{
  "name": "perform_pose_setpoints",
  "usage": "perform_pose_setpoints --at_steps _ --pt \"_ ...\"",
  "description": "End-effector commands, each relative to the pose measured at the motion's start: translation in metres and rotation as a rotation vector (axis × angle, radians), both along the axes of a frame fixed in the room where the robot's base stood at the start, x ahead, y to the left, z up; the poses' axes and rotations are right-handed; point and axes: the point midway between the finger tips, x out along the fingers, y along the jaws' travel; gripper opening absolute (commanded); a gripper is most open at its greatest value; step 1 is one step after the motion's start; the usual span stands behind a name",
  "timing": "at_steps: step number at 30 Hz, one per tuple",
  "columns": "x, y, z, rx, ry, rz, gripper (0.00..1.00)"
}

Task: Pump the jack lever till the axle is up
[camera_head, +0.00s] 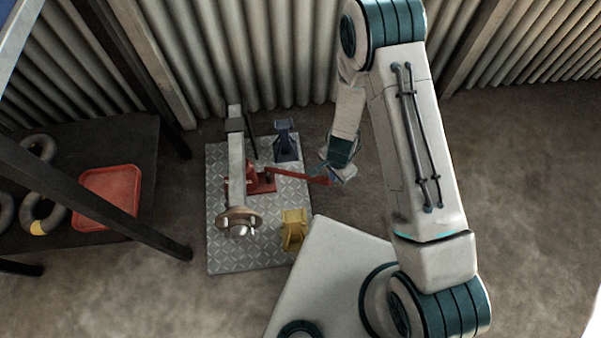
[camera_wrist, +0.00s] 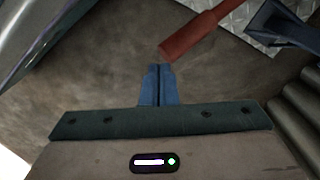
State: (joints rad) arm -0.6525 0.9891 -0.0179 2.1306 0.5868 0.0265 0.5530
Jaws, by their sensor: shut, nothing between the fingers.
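The red jack (camera_head: 262,182) stands on a diamond-plate metal sheet (camera_head: 222,255) under the grey axle beam (camera_head: 237,165). Its red lever (camera_head: 300,175) sticks out to the right, roughly level. The axle's round hub (camera_head: 239,222) is at the near end. My gripper (camera_head: 318,171) is close to the lever's outer end in the head view. In the wrist view my gripper's blue fingers (camera_wrist: 158,70) are shut together and empty. The tip of the red lever (camera_wrist: 190,42) lies just ahead and to the right of them, apart from them in that picture.
A yellow stand (camera_head: 294,229) and a dark blue stand (camera_head: 286,141) are on the plate; the blue one also shows in the wrist view (camera_wrist: 285,25). A dark shelf at left holds a red tray (camera_head: 108,196) and rings (camera_head: 42,208). Corrugated wall stands behind.

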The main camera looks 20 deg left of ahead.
Motion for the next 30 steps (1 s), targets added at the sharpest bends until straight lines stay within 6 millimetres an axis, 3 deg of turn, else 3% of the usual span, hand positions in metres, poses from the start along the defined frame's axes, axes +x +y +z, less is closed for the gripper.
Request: perform_pose_setpoints --at_steps 8,30 --pt "0.000 0.000 -0.005 0.000 0.000 0.000 0.00" --pt "0.000 0.001 -0.065 0.001 0.000 0.001 0.00"
